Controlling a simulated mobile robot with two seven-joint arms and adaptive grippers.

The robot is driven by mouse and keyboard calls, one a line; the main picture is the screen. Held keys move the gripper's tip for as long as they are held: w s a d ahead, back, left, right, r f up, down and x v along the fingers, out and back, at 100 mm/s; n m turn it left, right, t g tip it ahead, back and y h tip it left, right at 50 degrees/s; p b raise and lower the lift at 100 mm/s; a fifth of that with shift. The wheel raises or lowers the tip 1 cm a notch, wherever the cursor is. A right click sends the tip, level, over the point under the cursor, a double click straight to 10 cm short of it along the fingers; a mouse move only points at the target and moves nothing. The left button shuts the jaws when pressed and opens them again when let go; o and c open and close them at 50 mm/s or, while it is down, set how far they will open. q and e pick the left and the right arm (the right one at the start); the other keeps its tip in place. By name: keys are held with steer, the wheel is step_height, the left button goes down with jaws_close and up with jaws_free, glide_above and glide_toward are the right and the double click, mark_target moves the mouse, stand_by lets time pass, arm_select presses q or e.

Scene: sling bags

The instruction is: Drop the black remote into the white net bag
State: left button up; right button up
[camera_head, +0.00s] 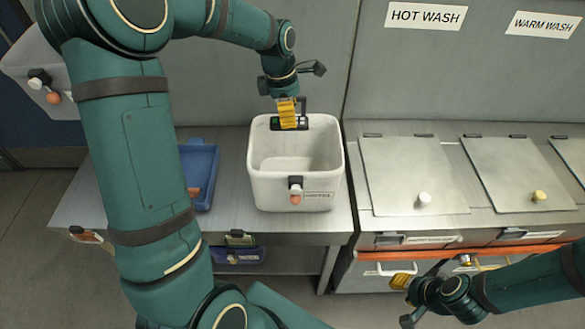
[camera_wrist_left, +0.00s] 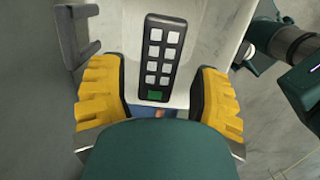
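The black remote (camera_wrist_left: 162,58), with pale buttons and one green button, shows in the left wrist view between the yellow fingers of my left gripper (camera_wrist_left: 158,103). A gap shows on each side of it, so the fingers look open around it. In the head view my left gripper (camera_head: 288,113) points down at the back rim of a white open container (camera_head: 265,185). No netting is visible on the container. My right gripper (camera_head: 434,271) is open and empty at lower right.
A blue tray (camera_head: 207,178) lies left of the container on the metal counter (camera_head: 225,222). Another white container (camera_head: 45,65) is at upper left. Lidded metal hatches (camera_head: 412,175) are on the right. A black bracket (camera_wrist_left: 73,40) stands beside my left finger.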

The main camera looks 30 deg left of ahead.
stand_by(0.3)
arm_select(q)
step_height(320, 180, up, 12)
steer(key=a, duration=0.1)
steer(key=shift+s+a, duration=0.25)
steer(key=shift+s, duration=0.2)
steer(key=shift+f, duration=0.1)
